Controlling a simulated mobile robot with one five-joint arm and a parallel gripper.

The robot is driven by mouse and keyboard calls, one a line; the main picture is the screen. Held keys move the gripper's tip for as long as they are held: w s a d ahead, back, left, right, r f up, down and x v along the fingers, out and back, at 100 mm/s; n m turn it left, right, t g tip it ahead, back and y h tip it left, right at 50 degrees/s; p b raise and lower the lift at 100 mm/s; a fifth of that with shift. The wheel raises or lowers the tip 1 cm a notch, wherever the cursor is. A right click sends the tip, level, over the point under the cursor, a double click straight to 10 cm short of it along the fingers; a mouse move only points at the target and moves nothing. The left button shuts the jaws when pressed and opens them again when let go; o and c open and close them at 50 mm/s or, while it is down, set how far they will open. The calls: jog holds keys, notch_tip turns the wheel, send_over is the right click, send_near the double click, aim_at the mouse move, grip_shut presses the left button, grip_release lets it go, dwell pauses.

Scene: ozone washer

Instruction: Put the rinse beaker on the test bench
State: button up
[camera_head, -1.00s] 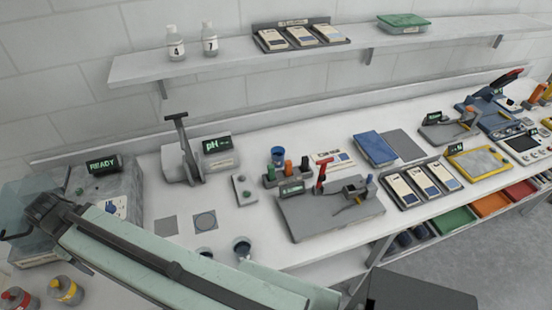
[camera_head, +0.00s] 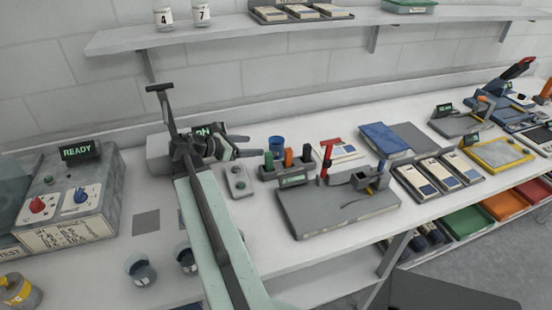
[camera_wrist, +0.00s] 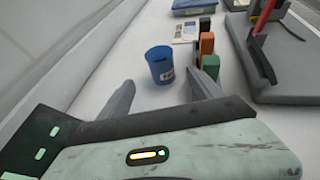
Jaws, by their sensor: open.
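A blue beaker (camera_head: 277,144) stands upright on the white bench top (camera_head: 330,255), behind the small block of coloured handles. In the wrist view the blue beaker (camera_wrist: 160,64) has a white label that is too small to read; it looks like the rinse beaker. My gripper (camera_head: 252,146) is to the left of it in the head view, reaching over the bench. In the wrist view my gripper (camera_wrist: 161,78) is open and empty, its fingers pointing toward the beaker, which shows ahead between the fingertips. My arm and gripper partly hide the pH meter.
The coloured-handle block (camera_head: 288,166) stands close right of the beaker. A grey tray with tools (camera_head: 310,215) lies to its right. Two dark-filled cups (camera_head: 140,268) stand near the front. A machine marked READY (camera_head: 70,205) is at left. A shelf (camera_head: 220,35) runs above.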

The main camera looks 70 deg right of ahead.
aim_at(262, 162)
jog(key=b+x, duration=0.2)
jog(key=x, duration=0.3)
jog(key=shift+s+d+f, duration=0.1)
jog(key=shift+f, duration=0.1)
jog(key=shift+s+d, duration=0.25)
jog(key=shift+d, duration=0.1)
jog(key=b+x, duration=0.2)
jog(key=x, duration=0.4)
jog(key=shift+a, duration=0.1)
grip_shut()
